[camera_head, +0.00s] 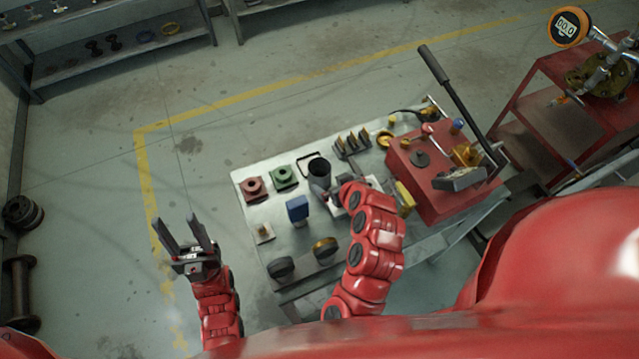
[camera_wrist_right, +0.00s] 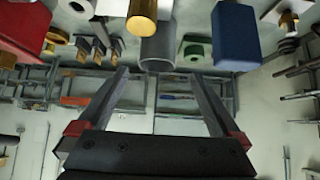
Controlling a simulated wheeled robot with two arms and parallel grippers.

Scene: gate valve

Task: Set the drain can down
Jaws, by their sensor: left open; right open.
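The drain can (camera_head: 319,168) is a dark grey open cylinder with a thin handle at its left. It stands upright on the grey table among other parts. In the right wrist view the can (camera_wrist_right: 157,53) lies beyond and between the two fingertips, with its top end toward the lower side of that picture. My left gripper (camera_head: 176,219) is open and empty, over the floor left of the table.
The table (camera_head: 247,215) holds a red flanged part (camera_head: 255,187), a green one (camera_head: 284,178), a blue block (camera_head: 297,208) and two round dark parts at the front. A red unit (camera_head: 425,190) with a long lever stands at right.

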